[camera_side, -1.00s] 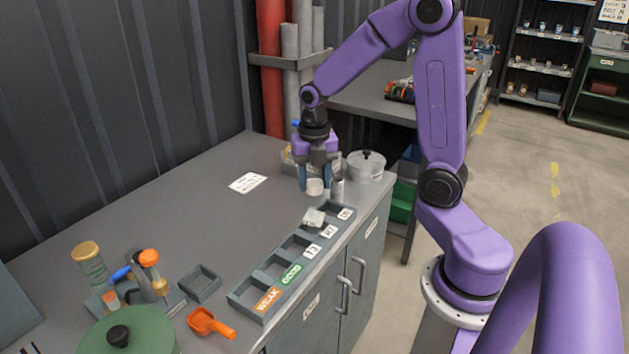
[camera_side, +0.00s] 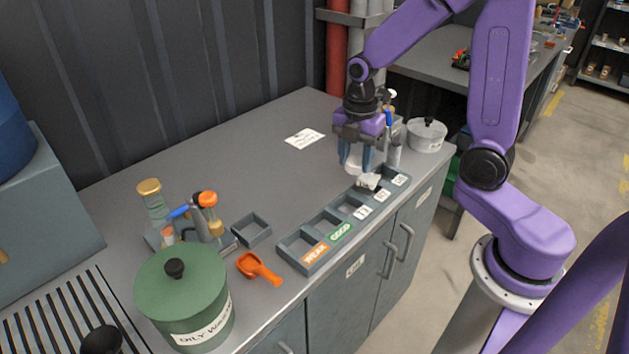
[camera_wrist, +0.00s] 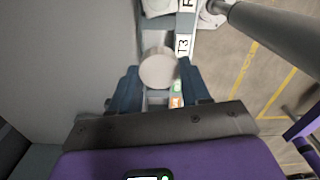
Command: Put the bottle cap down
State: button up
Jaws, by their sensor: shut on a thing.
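The bottle cap, a pale round piece, shows between my fingertips in the wrist view (camera_wrist: 158,68) and low in my gripper in the side view (camera_side: 353,167). My gripper (camera_side: 357,160) is shut on it, with its blue fingers on either side, as the wrist view (camera_wrist: 158,84) also shows. The cap is held near the far half of the grey compartment tray (camera_side: 340,218). Its exact height above the tray or bench is hard to tell.
A crumpled white piece (camera_side: 369,181) lies on the tray near my fingers. A lidded pot (camera_side: 426,136) stands beyond. An orange scoop (camera_side: 258,268), small square tray (camera_side: 251,230), bottle rack and green drum (camera_side: 183,297) stand nearer.

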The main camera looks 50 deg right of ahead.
jog(key=w+f, duration=0.3)
jog(key=w, duration=0.4)
send_over(314, 187)
jog(key=f, duration=0.6)
jog(key=shift+s, duration=0.2)
jog(key=shift+w+f, duration=0.2)
jog(key=shift+f, duration=1.55)
jog(key=o, duration=1)
jog(key=shift+f, duration=0.15)
